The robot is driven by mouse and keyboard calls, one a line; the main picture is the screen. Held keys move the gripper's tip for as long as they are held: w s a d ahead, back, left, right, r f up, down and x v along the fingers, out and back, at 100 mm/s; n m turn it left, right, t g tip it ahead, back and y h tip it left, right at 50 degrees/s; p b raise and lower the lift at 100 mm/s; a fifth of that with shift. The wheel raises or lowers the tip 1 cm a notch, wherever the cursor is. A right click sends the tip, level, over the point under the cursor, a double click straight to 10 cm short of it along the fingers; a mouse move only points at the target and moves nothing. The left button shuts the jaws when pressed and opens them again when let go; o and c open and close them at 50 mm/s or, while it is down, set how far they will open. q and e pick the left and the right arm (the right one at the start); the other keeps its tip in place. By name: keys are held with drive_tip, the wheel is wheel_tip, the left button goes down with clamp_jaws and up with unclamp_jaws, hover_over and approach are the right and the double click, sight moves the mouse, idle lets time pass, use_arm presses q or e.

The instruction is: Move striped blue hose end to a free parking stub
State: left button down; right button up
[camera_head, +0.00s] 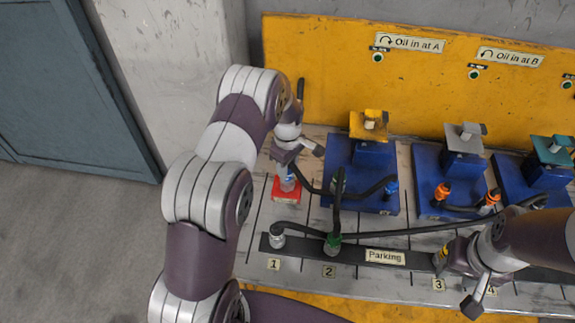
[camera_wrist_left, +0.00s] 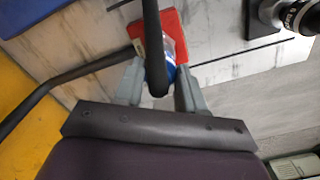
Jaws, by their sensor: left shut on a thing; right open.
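My left gripper (camera_head: 288,168) is shut on a blue hose end with a pale band (camera_head: 287,181). This hose end is upright at the red block (camera_head: 286,196); I cannot tell whether it is seated there. In the left wrist view the left gripper's fingers (camera_wrist_left: 160,88) are on either side of the blue end (camera_wrist_left: 171,66), with the black hose in front and the red block behind. The black parking strip (camera_head: 310,246) has a grey end at 1, a green end (camera_head: 333,243) at 2 and a yellow end (camera_head: 440,257) near 3.
Three blue motor blocks (camera_head: 361,160) stand behind the strip. Another blue end (camera_head: 391,188) is on the first, and orange ends (camera_head: 442,191) are on the second. Black hoses (camera_head: 400,234) cross above the bench. A yellow panel (camera_head: 330,70) closes off the back.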

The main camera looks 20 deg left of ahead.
use_arm(q)
drive_tip(key=shift+w+r, duration=0.1)
drive_tip(key=shift+r, duration=0.15)
drive_tip(key=shift+r, duration=0.15)
drive_tip(key=shift+d, duration=0.1)
drive_tip(key=shift+r+p, duration=0.75)
drive_tip(key=shift+p, duration=0.1)
drive_tip(key=shift+r+p, duration=0.4)
drive_tip(key=shift+r, duration=0.3)
drive_tip(key=shift+f, duration=0.1)
